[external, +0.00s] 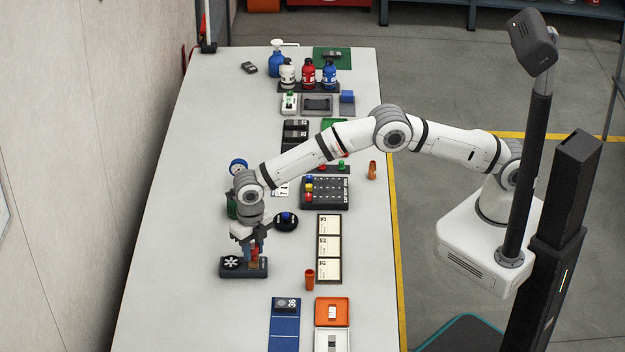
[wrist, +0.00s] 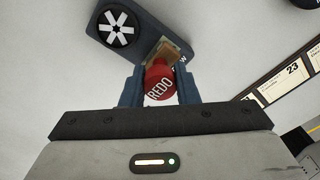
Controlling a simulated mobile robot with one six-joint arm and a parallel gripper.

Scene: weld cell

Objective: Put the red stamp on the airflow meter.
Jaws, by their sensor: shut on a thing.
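The red stamp (wrist: 159,82), marked REDO on its round top, is between the two fingers of my gripper (wrist: 160,88) in the wrist view. In the external view my gripper (external: 254,246) points down with the red stamp (external: 255,251) in it. The airflow meter (external: 234,270) is a dark block with a white fan symbol, also seen in the wrist view (wrist: 137,30). The stamp is over the meter's right part, beside the fan symbol. A tan patch or stamp base shows there. I cannot tell whether the stamp touches the meter.
A round black base with a blue knob (external: 286,221) stands right of my gripper. A row of cards (external: 329,248) and an orange cup (external: 309,279) are further right. A blue mat (external: 284,325) and an orange tray (external: 332,312) lie in front. The table's left side is clear.

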